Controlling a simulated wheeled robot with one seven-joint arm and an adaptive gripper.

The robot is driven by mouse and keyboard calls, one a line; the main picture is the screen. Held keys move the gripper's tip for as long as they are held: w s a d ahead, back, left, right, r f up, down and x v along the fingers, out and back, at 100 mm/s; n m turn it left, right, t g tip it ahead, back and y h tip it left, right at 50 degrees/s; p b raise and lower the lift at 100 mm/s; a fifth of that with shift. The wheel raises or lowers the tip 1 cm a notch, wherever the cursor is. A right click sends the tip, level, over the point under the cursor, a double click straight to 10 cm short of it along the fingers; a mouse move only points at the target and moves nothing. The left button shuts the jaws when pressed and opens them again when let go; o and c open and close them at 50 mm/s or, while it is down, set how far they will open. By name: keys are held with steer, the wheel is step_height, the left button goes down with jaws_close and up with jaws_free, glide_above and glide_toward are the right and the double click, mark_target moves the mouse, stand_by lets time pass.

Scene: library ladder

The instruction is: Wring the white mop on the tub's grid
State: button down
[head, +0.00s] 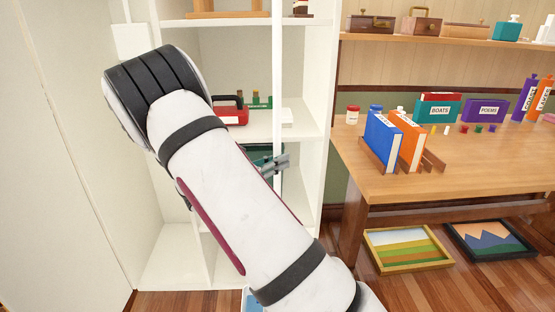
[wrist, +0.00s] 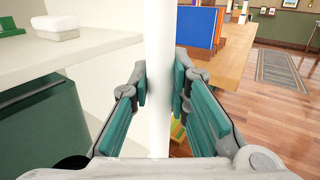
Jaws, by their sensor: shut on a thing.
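A white upright pole (head: 277,70), which looks like the mop's handle, stands in front of the white shelf unit. My gripper (head: 277,163) is shut on it, partly hidden behind my arm in the head view. In the wrist view the pole (wrist: 158,50) runs upright between the teal finger pads of my gripper (wrist: 160,85). The mop's head is not visible in either view. A small pale blue and white piece (head: 252,300) shows at the bottom edge beside my arm; I cannot tell whether it is the tub. No grid is visible.
The white shelf unit (head: 310,90) is close behind the pole, holding a red box (head: 231,114) and a green case (wrist: 42,128). A wooden table (head: 450,180) with books (head: 382,140) stands right. Framed pictures (head: 407,248) lie below it. Wooden floor (wrist: 285,115) is open farther right.

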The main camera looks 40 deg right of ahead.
step_height(320, 180, down, 11)
steer(key=b, duration=0.4)
steer(key=shift+r, duration=0.15)
stand_by(0.5)
steer(key=shift+f+b, duration=0.4)
steer(key=shift+f, duration=0.2)
stand_by(1.9)
